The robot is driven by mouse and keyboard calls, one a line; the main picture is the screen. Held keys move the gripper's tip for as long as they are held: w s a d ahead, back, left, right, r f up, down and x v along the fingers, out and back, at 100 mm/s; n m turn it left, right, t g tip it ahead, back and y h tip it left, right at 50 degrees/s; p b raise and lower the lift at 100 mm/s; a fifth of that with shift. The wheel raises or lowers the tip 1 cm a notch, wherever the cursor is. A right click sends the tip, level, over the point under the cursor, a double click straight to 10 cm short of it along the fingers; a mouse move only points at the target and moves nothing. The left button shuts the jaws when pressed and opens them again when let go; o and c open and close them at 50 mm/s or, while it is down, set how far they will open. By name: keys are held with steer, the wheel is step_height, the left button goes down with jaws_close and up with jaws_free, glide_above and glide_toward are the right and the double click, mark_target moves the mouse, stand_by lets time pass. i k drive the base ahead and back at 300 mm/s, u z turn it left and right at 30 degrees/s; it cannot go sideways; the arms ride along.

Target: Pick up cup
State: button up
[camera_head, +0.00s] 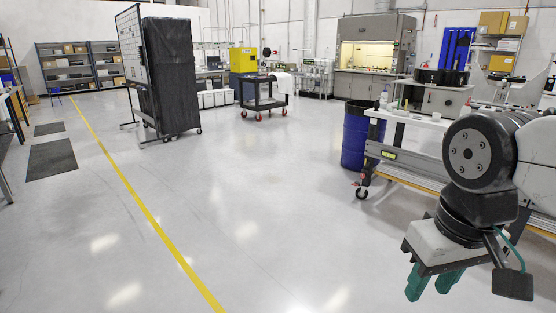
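My gripper (430,288) hangs at the lower right, pointing down above bare floor. Its two green fingers are apart with nothing visible between them. It is in front of the workbench (404,117). I cannot clearly make out a cup. Small pale items (384,99) stand on the left end of the bench top, too small to identify. My arm hides part of the bench.
A blue barrel (358,138) stands left of the bench. A dark wheeled cart (262,98) and a tall black-wrapped rack (171,75) stand farther back. The grey floor is widely clear, crossed by a yellow line (141,205). Dark mats (52,160) lie at left.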

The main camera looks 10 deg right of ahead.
mark_target(436, 116)
steer(key=z, duration=0.05)
steer(key=i, duration=2.35)
steer(key=z, duration=0.8)
steer(key=i, duration=2.25)
steer(key=z, duration=1.6)
steer(key=i, duration=1.1)
steer(key=z, duration=0.5)
